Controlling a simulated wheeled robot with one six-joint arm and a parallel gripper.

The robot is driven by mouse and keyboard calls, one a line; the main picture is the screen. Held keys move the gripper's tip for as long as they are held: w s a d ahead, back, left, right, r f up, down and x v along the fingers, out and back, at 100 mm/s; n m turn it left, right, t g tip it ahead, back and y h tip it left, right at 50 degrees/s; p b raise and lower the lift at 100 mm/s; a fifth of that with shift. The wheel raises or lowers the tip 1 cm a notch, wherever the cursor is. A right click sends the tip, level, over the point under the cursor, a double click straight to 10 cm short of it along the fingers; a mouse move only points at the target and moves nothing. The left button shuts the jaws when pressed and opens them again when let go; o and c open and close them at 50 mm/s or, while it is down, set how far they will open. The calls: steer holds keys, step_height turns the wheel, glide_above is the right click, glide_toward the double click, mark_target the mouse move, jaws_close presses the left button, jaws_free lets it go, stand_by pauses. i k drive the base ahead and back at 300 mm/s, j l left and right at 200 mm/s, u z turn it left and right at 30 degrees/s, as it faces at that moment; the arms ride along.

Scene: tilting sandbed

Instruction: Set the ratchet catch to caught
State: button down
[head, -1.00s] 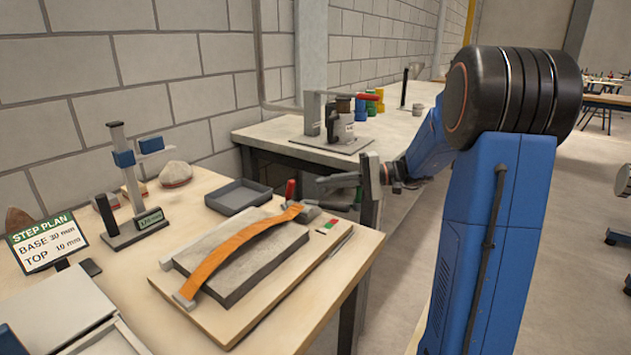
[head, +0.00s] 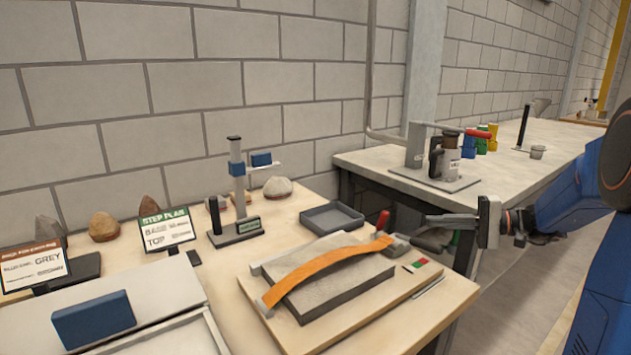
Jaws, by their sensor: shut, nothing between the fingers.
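An orange strap (head: 325,268) lies over a grey stone slab (head: 345,295) on a wooden board (head: 405,305). At the strap's right end sits the grey metal ratchet (head: 398,246). A red-handled lever (head: 383,220) stands up beside it. A small label with red and green patches (head: 416,265) is just in front of the ratchet. My gripper (head: 430,218) reaches in from the right, its fingers shut and empty, just right of and slightly above the ratchet in the picture. I cannot tell whether it touches the ratchet, or how the catch is set.
An empty dark tray (head: 332,217) lies behind the slab. A height gauge (head: 238,190), rocks (head: 277,187) and sign cards (head: 166,229) stand to the left. A blue block (head: 93,318) is at front left. A second bench (head: 400,185) holds a press (head: 440,160) and coloured cups.

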mark_target(381, 222)
steer(key=k+l, duration=0.1)
steer(key=l, duration=0.3)
steer(key=k+l, duration=0.1)
steer(key=l, duration=0.35)
steer(key=k+l, duration=0.1)
steer(key=l, duration=0.3)
